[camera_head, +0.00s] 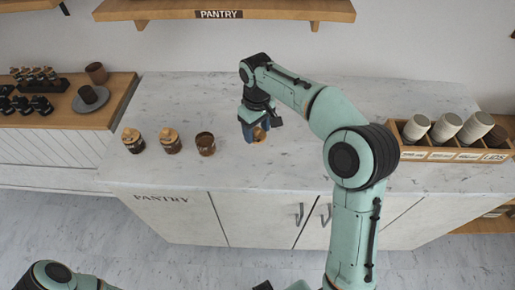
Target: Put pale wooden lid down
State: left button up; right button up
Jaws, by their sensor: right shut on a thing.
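The pale wooden lid (259,135) is in my right gripper (256,130), which is shut on it over the middle of the marble counter. The lid is partly hidden by the fingers, and I cannot tell whether it touches the counter. A dark brown jar without a lid (205,146) stands open on the counter, left of my right gripper. Two jars with wooden lids on, the middle jar (170,142) and the left jar (133,142), stand further left in a row. My left arm shows at the bottom left, but its gripper is not in view.
A wooden crate (440,155) with several cups stands on the counter's right end. A wooden side shelf (110,108) at the left holds cups and dark coffee tools. A wall shelf marked PANTRY (270,12) is above. The counter (290,165) around my right gripper is clear.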

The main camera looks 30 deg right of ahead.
aim_at(257, 128)
pick_arm(q)
jog(key=shift+s+f+b, duration=0.35)
jog(key=shift+f+b, duration=0.1)
jog(key=shift+f, duration=0.25)
pick_arm(e)
jog(key=shift+f, duration=4)
jog(key=shift+f, duration=0.2)
jog(key=o, duration=1)
jog(key=shift+r, duration=0.1)
notch_tip(257, 128, up, 12)
jog(key=shift+w+r+p, duration=0.1)
jog(key=shift+p, duration=0.9)
pick_arm(q)
jog(key=shift+w+r, duration=0.4)
jog(key=shift+r, duration=0.25)
jog(key=shift+w+r, duration=0.4)
jog(key=shift+r, duration=0.2)
